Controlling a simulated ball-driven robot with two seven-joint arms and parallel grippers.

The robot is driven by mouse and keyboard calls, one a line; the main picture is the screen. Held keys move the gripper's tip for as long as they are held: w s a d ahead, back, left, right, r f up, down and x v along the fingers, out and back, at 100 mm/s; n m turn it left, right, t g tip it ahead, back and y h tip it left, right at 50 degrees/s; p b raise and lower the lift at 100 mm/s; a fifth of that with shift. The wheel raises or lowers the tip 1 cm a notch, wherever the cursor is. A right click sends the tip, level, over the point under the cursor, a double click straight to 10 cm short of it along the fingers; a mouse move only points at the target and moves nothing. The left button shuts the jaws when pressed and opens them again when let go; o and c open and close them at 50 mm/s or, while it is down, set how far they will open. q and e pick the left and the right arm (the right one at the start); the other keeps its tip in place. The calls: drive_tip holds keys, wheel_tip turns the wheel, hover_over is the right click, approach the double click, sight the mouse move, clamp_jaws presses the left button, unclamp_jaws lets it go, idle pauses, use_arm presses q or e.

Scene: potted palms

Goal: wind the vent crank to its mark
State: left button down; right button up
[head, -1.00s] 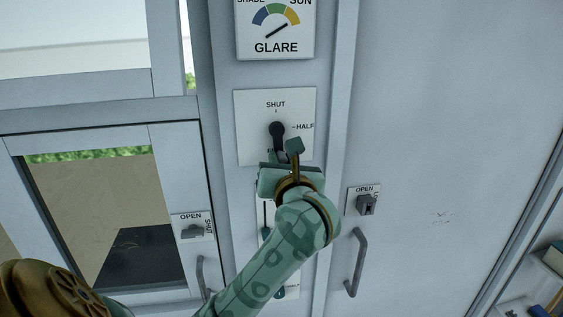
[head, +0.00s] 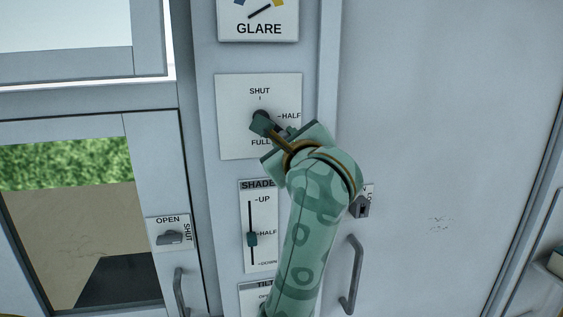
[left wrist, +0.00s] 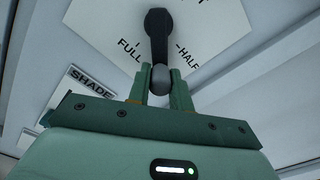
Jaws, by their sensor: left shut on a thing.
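The vent crank (head: 261,114) is a dark lever on a white plate (head: 230,136) marked SHUT at the top, HALF at the right and FULL at the bottom. My left gripper (head: 275,128) covers most of its arm in the head view and reaches in from the lower right. In the left wrist view the dark crank arm (left wrist: 158,38) runs from its hub to a grey knob (left wrist: 160,77). The fingers (left wrist: 159,90) are shut on that knob. The crank arm points between the FULL and HALF marks. My right gripper is not in view.
A GLARE dial (head: 259,18) is above the plate. A SHADE slider (head: 251,240) is below, beside my arm. A latch marked OPEN and SHUT (head: 170,237) and door handles (head: 351,275) stick out nearby.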

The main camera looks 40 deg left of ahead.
use_arm(q)
drive_tip(key=n+b, duration=0.2)
drive_tip(key=r+n+b, duration=0.1)
drive_tip(key=shift+w+d+n, duration=0.25)
drive_tip(key=shift+w+n, duration=0.05)
drive_tip(key=shift+w, duration=0.05)
drive_tip(key=n+b, duration=0.1)
drive_tip(key=r+n+b, duration=0.1)
drive_tip(key=shift+w+d+r+n+b, duration=0.15)
drive_tip(key=shift+r+n+b, duration=0.1)
drive_tip(key=shift+n+b, duration=0.15)
drive_tip(key=shift+r+n+b, duration=0.35)
drive_tip(key=shift+n+b, duration=0.15)
drive_tip(key=shift+n, duration=0.2)
drive_tip(key=shift+r, duration=0.1)
drive_tip(key=c, duration=1.3)
unclamp_jaws()
drive_tip(key=shift+o, duration=0.2)
